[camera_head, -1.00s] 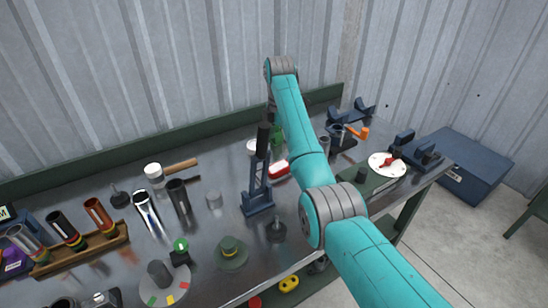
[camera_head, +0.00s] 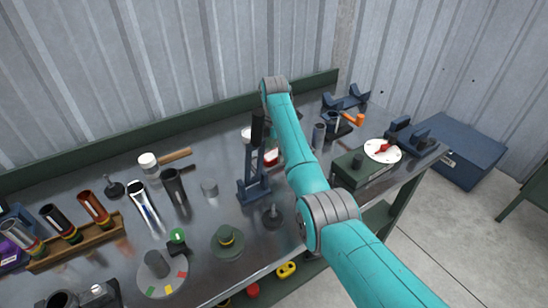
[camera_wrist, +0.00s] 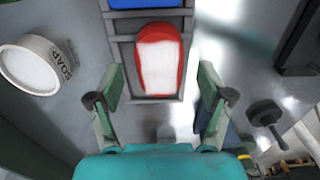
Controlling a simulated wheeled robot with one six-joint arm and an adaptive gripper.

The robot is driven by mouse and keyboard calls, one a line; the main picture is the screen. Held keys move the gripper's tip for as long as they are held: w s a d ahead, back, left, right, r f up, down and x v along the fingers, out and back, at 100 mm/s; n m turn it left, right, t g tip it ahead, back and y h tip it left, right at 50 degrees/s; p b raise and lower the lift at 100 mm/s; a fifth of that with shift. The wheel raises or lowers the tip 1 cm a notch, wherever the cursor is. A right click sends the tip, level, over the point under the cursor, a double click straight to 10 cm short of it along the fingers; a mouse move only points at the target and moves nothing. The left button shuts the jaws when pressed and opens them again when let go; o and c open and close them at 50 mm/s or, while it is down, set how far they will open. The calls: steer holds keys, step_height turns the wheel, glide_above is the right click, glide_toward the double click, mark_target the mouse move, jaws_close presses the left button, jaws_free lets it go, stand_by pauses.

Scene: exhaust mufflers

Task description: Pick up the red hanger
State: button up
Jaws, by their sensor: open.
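A red piece with a pale, whitish face, which looks like the red hanger (camera_wrist: 178,36), lies in a grey slotted holder (camera_wrist: 123,62) in the wrist view. A small red patch of it shows in the head view (camera_head: 271,157), partly hidden by my arm. My gripper (camera_wrist: 158,92) is open. Its two fingers stand left and right of the holder's near end, with nothing between them gripped. The fingers look apart from the red piece; their height above it is hard to tell. My gripper is hidden behind the arm in the head view.
A white soap tub (camera_wrist: 36,64) stands left of the gripper. A blue piece (camera_wrist: 145,3) lies beyond the red one. A dark upright stand (camera_head: 252,180) is close to my arm. Several tubes and a hammer (camera_head: 161,159) are on the bench's left. A yellow piece (camera_head: 287,270) lies below.

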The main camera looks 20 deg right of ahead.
steer(key=shift+f, duration=0.55)
steer(key=c, duration=1.2)
steer(key=shift+o, duration=0.2)
